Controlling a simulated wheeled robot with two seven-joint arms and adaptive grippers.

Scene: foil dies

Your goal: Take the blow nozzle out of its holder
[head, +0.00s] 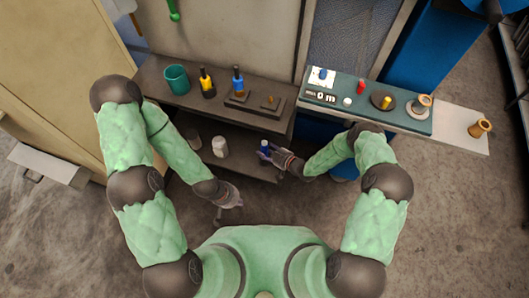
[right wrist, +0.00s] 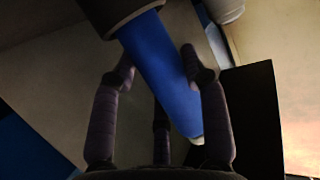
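A blue tapered piece with a pale tip and a dark collar, which I take for the blow nozzle (right wrist: 160,62), slants across the right wrist view. In the head view it is a small blue shape (head: 264,146) at the lower shelf. My right gripper (head: 277,154) is right at it. In the right wrist view the fingers of this gripper (right wrist: 158,65) stand on both sides of it; whether they press on it I cannot tell. The holder is not clearly visible. My left gripper (head: 230,207) is empty above the floor, its fingers spread.
The upper shelf holds a teal cup (head: 176,79), a yellow-and-black bottle (head: 207,82) and a blue-topped bottle (head: 238,80). A white bottle (head: 220,147) stands on the lower shelf. A teal-topped bench (head: 340,108) with small parts is at the right. The floor in front is clear.

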